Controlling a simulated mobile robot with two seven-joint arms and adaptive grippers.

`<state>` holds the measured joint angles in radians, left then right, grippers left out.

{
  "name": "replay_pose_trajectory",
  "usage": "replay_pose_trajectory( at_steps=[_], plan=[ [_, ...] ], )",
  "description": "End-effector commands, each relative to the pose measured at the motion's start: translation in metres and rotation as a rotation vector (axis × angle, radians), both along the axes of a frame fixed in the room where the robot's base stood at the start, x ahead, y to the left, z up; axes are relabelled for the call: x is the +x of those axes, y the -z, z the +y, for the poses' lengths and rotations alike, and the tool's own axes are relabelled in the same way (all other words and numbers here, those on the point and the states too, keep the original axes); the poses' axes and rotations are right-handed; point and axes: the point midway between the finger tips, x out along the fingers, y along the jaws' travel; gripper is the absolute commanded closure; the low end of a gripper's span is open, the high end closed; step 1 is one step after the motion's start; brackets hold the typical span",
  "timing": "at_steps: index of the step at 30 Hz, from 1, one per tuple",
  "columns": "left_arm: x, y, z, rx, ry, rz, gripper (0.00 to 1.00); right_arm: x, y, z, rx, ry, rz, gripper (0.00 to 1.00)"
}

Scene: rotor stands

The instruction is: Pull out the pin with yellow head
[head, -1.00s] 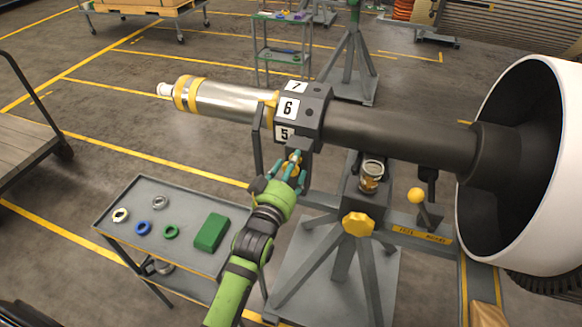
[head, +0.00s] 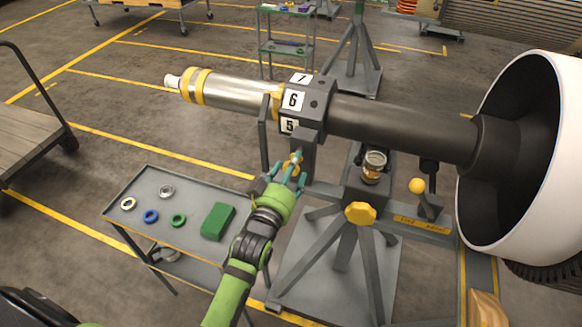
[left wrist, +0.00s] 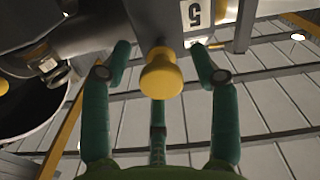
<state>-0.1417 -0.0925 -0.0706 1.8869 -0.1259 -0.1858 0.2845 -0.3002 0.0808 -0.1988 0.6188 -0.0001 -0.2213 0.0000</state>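The pin with the yellow head shows large in the left wrist view (left wrist: 161,76), its round head in front of a grey block. My left gripper (left wrist: 163,68) is open. Its green fingers stand around the head, one on either side and one below, with gaps visible at both sides. In the head view my left gripper (head: 289,170) is beside the post under the numbered black block (head: 304,100), and its fingers partly cover the yellow head. My right gripper is not in view.
The block clamps a long rotor shaft (head: 400,130) ending in a large white-rimmed drum (head: 575,150). A yellow knob (head: 360,213), a jar (head: 374,166) and a yellow ball handle (head: 417,186) are right of the gripper. A grey cart (head: 185,238) with rings and a green box (head: 218,221) stands left.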

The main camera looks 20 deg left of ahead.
Motion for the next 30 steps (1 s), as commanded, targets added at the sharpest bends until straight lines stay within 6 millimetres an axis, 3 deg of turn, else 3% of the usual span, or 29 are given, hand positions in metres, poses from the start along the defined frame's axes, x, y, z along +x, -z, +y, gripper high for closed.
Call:
replay_pose_trajectory(
  at_steps=[11,24,30],
  plan=[
    [-0.01,-0.001,0.001,0.0,0.0,-0.003,0.39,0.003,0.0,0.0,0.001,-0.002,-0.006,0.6],
    [-0.095,-0.001,0.003,-0.001,0.0,0.0,0.39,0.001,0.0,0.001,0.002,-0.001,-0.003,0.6],
    [-0.116,-0.001,0.004,0.0,-0.001,-0.002,0.39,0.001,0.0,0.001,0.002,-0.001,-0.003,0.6]
  ],
)
